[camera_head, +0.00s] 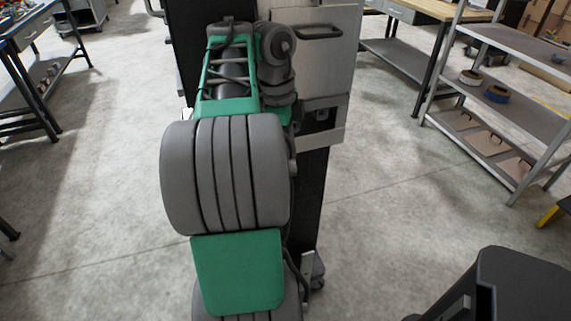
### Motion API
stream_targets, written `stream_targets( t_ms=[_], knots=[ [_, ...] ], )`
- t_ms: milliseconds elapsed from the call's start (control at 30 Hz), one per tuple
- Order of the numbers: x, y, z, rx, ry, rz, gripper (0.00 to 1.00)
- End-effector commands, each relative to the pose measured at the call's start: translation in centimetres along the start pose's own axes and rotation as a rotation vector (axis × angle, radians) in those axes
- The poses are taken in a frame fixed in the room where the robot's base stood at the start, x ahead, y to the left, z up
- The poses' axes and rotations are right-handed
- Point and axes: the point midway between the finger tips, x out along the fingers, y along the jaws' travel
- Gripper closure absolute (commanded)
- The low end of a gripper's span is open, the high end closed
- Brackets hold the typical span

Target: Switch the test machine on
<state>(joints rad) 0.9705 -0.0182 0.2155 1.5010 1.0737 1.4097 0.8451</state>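A tall dark unit with a brushed-metal front panel (318,70) stands upright close in front of me, at the top middle. It has a dark recessed handle (320,31) near the top and a caster at its foot. It may be the test machine; I see no label, and no switch that I can make out. My green and grey arm reaches up the middle of the view and covers much of the unit. My gripper cannot be made out; the far end of the arm overlaps the unit's upper part.
Grey shelving (510,70) with tape rolls and flat brown pieces stands at the right. A workbench (30,25) stands at the upper left, and another bench is at the upper right. A black box-like shape is at the lower right. Concrete floor (105,170) is clear on both sides.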

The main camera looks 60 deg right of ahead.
Motion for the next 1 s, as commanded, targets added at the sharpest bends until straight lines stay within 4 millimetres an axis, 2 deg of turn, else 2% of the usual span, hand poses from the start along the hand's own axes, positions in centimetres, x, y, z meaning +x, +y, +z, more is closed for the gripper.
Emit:
stream_targets(
  t_ms=[1000],
  knots=[
    [1.2, 0.0, 0.2, 0.000, 0.000, 0.000, 1.00]
  ],
)
